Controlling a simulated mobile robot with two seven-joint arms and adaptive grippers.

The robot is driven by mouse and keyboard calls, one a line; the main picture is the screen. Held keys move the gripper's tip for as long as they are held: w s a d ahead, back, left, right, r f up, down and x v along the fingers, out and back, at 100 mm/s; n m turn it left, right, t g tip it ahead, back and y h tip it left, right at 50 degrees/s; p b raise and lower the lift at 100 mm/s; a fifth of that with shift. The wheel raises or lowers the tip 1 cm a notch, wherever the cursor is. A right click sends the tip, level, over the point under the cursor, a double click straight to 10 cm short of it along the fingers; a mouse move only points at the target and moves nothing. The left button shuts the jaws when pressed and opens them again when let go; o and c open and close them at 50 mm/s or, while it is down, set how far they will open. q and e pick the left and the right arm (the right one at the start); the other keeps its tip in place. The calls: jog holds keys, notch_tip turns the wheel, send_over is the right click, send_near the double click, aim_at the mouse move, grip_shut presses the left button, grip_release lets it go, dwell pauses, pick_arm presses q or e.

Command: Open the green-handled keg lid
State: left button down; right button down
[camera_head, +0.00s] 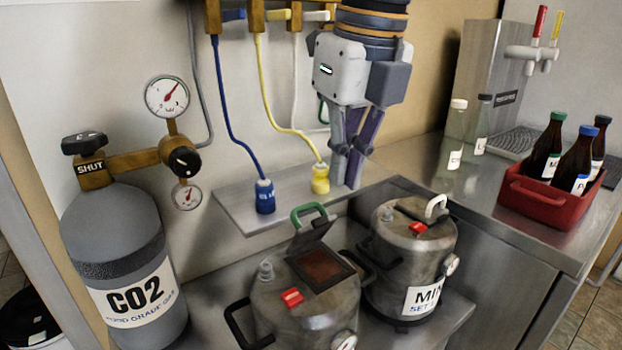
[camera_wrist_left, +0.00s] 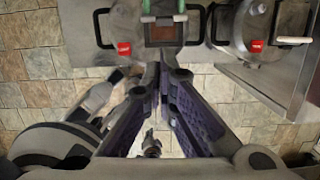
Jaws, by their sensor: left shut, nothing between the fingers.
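The green-handled keg (camera_head: 285,325) stands at the bottom middle of the head view. Its dark lid (camera_head: 312,236) is raised and tilted up at the back, with the green handle (camera_head: 309,209) at its top. The brown opening (camera_head: 320,268) below the lid is exposed. The opening also shows at the top of the left wrist view (camera_wrist_left: 161,33). My left gripper (camera_head: 350,180) hangs fingers down, to the right of the green handle and apart from it. Its fingers (camera_wrist_left: 165,75) are together and hold nothing. My right gripper is out of view.
A second keg (camera_head: 396,245) with a white handle stands close on the right. A grey CO2 cylinder (camera_head: 118,238) stands left. A shelf behind holds blue (camera_head: 264,196) and yellow (camera_head: 320,179) hose connectors. A red crate (camera_head: 545,205) of bottles sits on the right counter.

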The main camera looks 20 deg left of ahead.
aim_at(313, 224)
pick_arm(q)
jog(key=w+a+f, duration=0.1)
jog(key=f, duration=0.2)
jog(key=w+a+f, duration=0.1)
jog(key=f, duration=0.2)
jog(key=w+a+f, duration=0.1)
jog(key=a+f, duration=0.1)
jog(key=f, duration=0.1)
jog(key=shift+w, duration=0.2)
jog(key=shift+w+a, duration=0.15)
